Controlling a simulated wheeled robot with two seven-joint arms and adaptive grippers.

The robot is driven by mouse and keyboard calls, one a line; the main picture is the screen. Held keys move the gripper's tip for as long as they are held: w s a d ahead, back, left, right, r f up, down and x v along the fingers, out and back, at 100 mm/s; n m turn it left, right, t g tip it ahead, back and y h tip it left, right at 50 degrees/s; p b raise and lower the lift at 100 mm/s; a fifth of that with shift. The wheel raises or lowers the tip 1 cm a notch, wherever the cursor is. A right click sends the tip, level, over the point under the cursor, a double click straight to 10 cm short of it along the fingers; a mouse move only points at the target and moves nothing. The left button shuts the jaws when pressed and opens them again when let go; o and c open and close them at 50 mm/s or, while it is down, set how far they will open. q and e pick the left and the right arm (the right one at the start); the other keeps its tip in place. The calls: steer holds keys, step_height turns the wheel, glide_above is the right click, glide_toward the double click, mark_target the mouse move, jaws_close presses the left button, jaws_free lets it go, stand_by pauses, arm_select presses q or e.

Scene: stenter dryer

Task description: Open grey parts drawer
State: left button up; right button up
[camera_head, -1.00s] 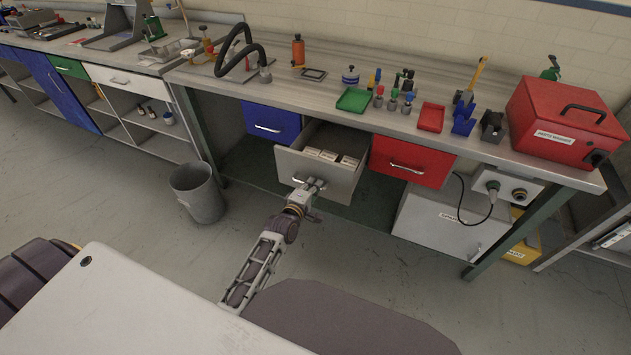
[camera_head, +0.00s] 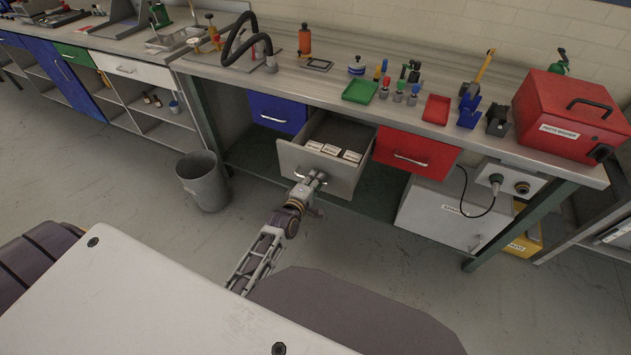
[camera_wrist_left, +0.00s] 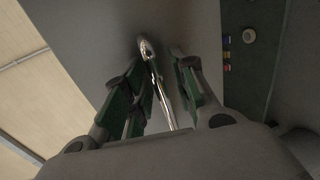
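The grey parts drawer (camera_head: 315,166) is pulled partway out under the bench, between the blue and red drawers. Several white labelled boxes (camera_head: 333,150) lie inside it. My left gripper (camera_head: 316,178) is at the front of the drawer, at its handle. Exact contact on both sides is hard to see. My right gripper is not in view.
A blue drawer (camera_head: 277,113) and a red drawer (camera_head: 415,152) flank the grey one, both shut. A grey bin (camera_head: 203,183) stands on the floor to the left. A white cabinet (camera_head: 450,215) stands below right. The floor in front is clear.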

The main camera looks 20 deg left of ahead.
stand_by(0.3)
arm_select(q)
steer(key=v, duration=1.2)
stand_by(0.7)
steer(key=shift+d, duration=0.1)
stand_by(0.4)
